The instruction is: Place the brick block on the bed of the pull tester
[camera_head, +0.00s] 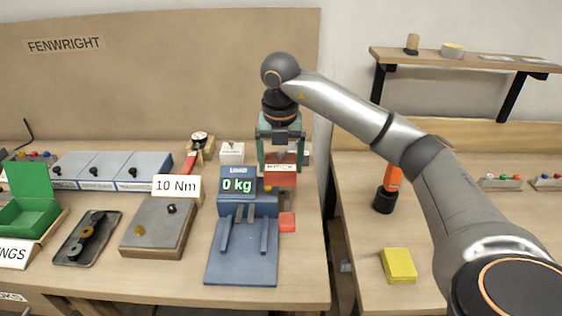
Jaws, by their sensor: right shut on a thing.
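My right gripper (280,167) reaches down from above behind the pull tester, its teal fingers shut on the brick block (284,181). The block is reddish with a white label on it, and its lower part is partly hidden behind the tester. I cannot tell whether it is clear of the bench. The blue pull tester (257,204) stands on the left bench with a display reading 0 kg. My left gripper is not in view.
A red piece (287,222) sits at the tester's right side. Left of it are a grey plate labelled 10 Nm (150,236), a dark tray (72,255) and a green box (32,210). A gap separates the right bench, which holds a yellow block (398,265) and an orange tool (392,178).

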